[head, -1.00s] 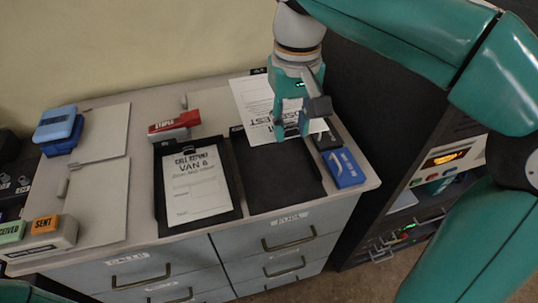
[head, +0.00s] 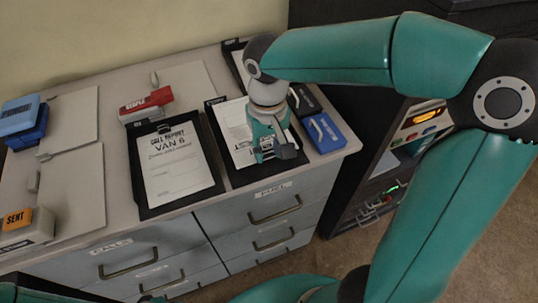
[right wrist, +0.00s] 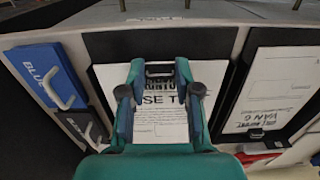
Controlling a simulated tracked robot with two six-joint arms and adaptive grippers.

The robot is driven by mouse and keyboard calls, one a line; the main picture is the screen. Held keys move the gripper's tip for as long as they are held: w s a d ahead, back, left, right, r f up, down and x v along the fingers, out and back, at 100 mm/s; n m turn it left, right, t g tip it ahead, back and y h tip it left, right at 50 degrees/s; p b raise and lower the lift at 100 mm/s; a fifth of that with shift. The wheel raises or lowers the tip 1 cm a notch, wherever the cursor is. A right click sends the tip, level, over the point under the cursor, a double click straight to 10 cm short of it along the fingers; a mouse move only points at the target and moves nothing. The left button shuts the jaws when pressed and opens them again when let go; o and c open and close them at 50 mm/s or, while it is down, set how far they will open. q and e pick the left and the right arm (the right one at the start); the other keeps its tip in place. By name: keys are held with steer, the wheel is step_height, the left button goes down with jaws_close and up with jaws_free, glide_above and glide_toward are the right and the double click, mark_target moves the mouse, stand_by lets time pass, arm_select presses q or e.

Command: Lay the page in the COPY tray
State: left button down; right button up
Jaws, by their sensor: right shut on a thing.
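The page (head: 234,122) is a white printed sheet, over the black tray (head: 262,176) right of the VAN 6 report. I cannot tell whether the page touches the tray floor. My left gripper is not in view.
A blue box (head: 325,132) and a black one (head: 303,100) stand right of the page. Drawers (head: 270,207) are below the top.

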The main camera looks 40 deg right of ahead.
steer(key=shift+f, duration=1.55)
steer(key=o, duration=1.1)
steer(key=shift+c, duration=0.2)
step_height(320, 180, up, 12)
steer(key=shift+p, duration=0.5)
